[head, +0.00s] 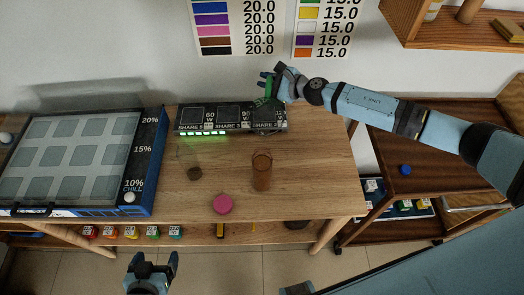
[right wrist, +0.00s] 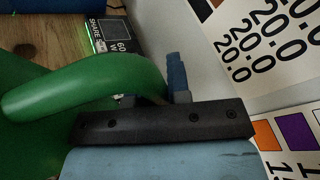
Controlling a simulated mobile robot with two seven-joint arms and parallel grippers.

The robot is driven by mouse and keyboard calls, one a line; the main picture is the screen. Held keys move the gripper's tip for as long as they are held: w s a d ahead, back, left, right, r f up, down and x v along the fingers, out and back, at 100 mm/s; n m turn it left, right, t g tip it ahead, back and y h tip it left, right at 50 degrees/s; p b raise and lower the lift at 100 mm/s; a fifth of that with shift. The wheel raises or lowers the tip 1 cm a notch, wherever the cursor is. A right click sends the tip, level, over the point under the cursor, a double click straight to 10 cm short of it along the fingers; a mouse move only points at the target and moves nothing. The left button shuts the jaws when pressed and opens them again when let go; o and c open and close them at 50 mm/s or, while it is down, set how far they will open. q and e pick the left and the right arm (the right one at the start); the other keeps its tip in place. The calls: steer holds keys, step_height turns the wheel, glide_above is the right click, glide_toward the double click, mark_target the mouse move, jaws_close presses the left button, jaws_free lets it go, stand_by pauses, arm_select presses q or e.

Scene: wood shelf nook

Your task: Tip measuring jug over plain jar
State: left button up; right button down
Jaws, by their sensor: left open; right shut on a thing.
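My right gripper (head: 271,80) is shut on a green handled vessel, likely the measuring jug (head: 268,92), above the back edge of the table. In the right wrist view its curved green handle (right wrist: 95,82) runs to the fingers, and part of its green body fills the left side. I cannot tell its tilt or contents. A brown jar-like vessel (head: 262,174) stands upright on the table, nearer the front. A small clear vessel with dark contents (head: 195,173) is to its left. Which is the plain jar is unclear. My left gripper (head: 151,262) is open and empty, low at the front.
A black display unit (head: 225,118) sits along the table's back edge, just under the right gripper. A pink disc (head: 222,204) lies near the front. A large grid panel (head: 75,160) takes up the left. A shelf unit (head: 410,175) stands right. Bare tabletop (head: 320,165) lies right of the brown vessel.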

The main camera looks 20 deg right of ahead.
steer(key=w+d+f+m+g+b, duration=0.1)
steer(key=w+f+m+g+b, duration=0.1)
steer(key=f, duration=0.4)
steer(key=w+d+f+m+g+b, duration=0.1)
steer(key=w+f+m+b, duration=0.1)
steer(key=f, duration=0.5)
steer(key=shift+w+m+g+b, duration=0.4)
steer(key=shift+m+b, duration=0.2)
steer(key=shift+b, duration=0.5)
steer(key=shift+y, duration=0.3)
